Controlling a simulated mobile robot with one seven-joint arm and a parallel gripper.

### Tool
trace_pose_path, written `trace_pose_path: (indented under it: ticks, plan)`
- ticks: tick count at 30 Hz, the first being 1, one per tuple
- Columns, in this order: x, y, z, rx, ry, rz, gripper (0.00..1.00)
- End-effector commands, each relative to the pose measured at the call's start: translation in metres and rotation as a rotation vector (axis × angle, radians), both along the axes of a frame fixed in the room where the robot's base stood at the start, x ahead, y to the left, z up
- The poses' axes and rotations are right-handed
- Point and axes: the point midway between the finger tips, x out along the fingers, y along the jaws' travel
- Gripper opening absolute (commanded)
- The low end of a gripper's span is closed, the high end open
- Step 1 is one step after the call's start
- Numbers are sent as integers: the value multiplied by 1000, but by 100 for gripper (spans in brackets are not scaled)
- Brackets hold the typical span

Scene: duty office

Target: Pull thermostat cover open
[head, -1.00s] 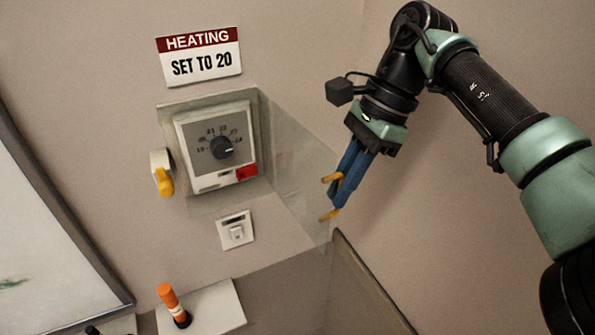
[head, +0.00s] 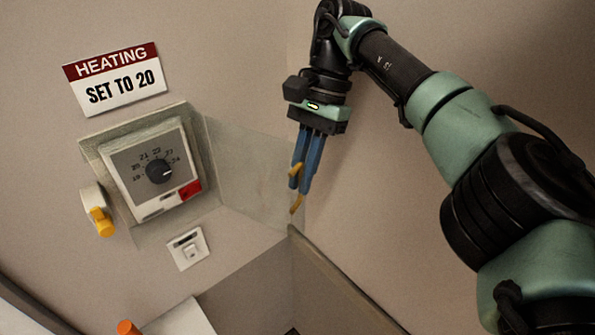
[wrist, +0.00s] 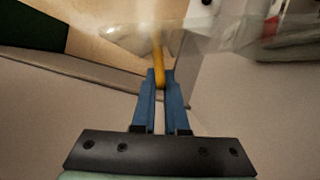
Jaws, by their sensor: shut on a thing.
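The thermostat (head: 126,161) is a pale box on the wall with a dark dial (head: 160,170) and a red patch at its lower right. Its clear cover (head: 245,165) stands swung out to the right, away from the dial face. My gripper (head: 301,188) is at the cover's free edge, shut on the yellow handle (head: 296,205). In the wrist view the handle (wrist: 158,68) sits between the blue fingertips, with the blurred clear cover (wrist: 135,35) beyond. The fingers hide part of the handle.
A "HEATING SET TO 20" sign (head: 115,82) hangs above the thermostat. A yellow-knobbed fitting (head: 100,216) is at its left and a small white wall plate (head: 187,249) below. An orange-topped object (head: 127,327) is at the bottom edge. A wall corner lies near my gripper.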

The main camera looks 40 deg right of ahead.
Motion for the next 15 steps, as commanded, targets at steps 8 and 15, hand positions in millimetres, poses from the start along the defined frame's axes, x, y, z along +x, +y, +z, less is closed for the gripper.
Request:
trace_pose_path:
  ticks: [8,15]
  plan:
    - [0,1,0,-2,1,-1,34]
    - [0,0,0,-1,1,-1,41]
